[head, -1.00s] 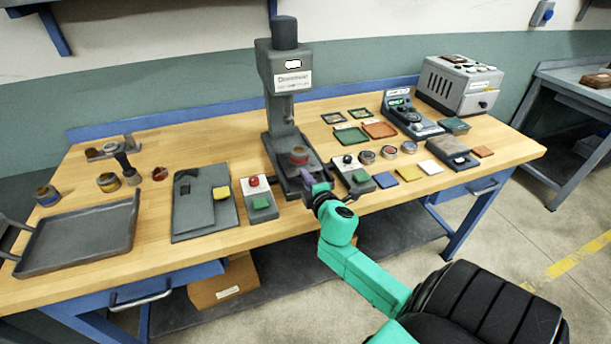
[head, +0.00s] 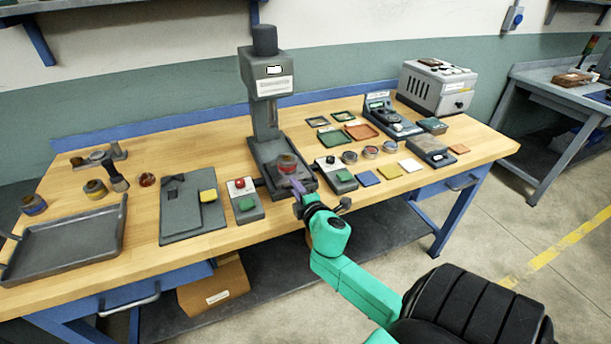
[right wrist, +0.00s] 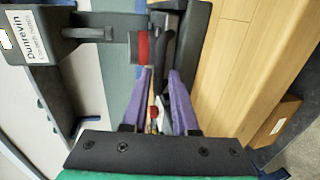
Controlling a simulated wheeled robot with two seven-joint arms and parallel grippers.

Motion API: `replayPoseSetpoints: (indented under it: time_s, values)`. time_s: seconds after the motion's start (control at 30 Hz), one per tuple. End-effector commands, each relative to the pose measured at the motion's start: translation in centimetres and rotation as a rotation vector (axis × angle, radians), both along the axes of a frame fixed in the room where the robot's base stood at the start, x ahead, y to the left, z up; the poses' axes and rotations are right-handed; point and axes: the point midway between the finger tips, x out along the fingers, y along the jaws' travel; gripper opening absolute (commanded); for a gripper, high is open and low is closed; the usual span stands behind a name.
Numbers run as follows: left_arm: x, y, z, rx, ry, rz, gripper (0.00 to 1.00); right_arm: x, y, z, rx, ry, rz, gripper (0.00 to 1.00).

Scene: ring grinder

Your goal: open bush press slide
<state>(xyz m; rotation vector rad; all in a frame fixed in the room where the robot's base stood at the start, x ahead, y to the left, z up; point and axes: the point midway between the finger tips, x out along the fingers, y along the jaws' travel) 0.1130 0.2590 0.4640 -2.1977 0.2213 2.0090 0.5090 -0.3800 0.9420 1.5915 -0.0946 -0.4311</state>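The bush press (head: 266,85) stands upright at the middle of the bench. Its slide (head: 302,178) lies low at the front of the press base, with a reddish-brown bush (head: 287,162) on it. My right gripper (head: 298,188) is at the front end of the slide. In the right wrist view its two purple fingers (right wrist: 160,72) are apart. A dark bar-like handle (right wrist: 167,42) and the red-banded bush (right wrist: 139,46) show just beyond the fingertips. I cannot tell whether a finger touches the handle. My left gripper is out of view.
A red-and-green button box (head: 243,200) stands left of the slide and another control box (head: 336,174) stands right, both close to my gripper. A grey tray (head: 70,250) lies at the far left. A grey machine (head: 437,86) stands at the back right.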

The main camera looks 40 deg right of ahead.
Motion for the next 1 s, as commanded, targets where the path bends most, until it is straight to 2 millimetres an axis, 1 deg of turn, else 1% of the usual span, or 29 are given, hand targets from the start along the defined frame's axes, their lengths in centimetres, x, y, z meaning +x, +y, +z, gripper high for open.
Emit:
replayPoseSetpoints:
  time_s: [0.17,0.4,0.5,0.6,0.67,1.0]
  values:
    - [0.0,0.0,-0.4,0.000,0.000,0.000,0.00,-3.3,1.2,0.5,0.001,0.003,0.001,0.27]
    - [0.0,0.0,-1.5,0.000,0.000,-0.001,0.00,-9.5,3.2,1.7,0.004,0.004,-0.003,0.27]
    - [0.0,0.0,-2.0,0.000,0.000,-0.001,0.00,-11.2,3.9,2.2,0.004,0.004,-0.002,0.27]
    - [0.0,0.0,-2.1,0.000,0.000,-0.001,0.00,-12.2,4.2,2.6,0.001,0.002,-0.001,0.27]
    - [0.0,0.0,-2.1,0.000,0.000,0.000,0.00,-12.5,4.3,2.8,0.000,0.002,-0.001,0.27]
    - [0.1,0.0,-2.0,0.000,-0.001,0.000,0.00,-12.5,4.3,2.9,-0.001,0.000,0.000,0.27]
